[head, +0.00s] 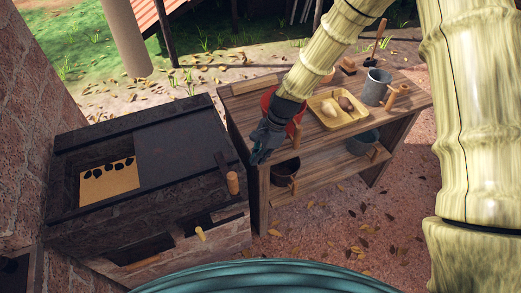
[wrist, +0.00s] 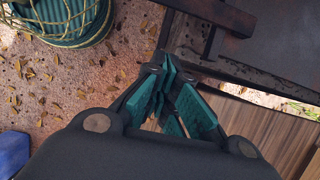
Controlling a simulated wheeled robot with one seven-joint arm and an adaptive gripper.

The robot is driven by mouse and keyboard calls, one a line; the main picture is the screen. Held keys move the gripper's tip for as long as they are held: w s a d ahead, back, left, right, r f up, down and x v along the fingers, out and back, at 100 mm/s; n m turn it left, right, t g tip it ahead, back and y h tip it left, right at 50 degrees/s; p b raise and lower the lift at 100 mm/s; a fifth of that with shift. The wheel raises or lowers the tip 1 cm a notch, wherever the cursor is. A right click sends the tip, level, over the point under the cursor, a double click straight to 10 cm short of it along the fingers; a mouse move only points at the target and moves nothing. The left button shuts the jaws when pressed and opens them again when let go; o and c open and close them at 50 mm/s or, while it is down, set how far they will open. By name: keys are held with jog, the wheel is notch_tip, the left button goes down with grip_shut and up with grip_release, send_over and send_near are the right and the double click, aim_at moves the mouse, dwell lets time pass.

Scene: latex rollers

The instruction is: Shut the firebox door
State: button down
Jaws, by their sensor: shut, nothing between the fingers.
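The dark brick stove (head: 150,215) stands at the left in the head view. Its front has two dark openings: a wide one (head: 140,248) at lower left and a smaller one (head: 215,217) at right. My gripper (head: 262,152) is shut and empty, right of the stove's top, near the table's left end. Its teal fingers also show in the wrist view (wrist: 172,95).
A wooden-handled dark bar (head: 230,175) lies at the stove top's right edge. A wooden table (head: 408,115) with a tray (head: 337,122), a grey mug (head: 375,87) and a red pot (head: 270,99) stands at right.

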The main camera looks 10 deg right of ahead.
jog(key=a+f+p, duration=0.1)
jog(key=s+a+f+p, duration=0.1)
jog(key=a, duration=0.1)
jog(key=a+f+p, duration=0.1)
jog(key=f, duration=0.1)
jog(key=shift+s+a+f, duration=0.1)
jog(key=shift+s+a, duration=0.15)
jog(key=shift+a, duration=0.05)
jog(key=shift+s+a+f, duration=0.1)
jog(key=shift+a+f, duration=0.05)
jog(key=shift+a, duration=0.3)
jog(key=shift+a, duration=0.1)
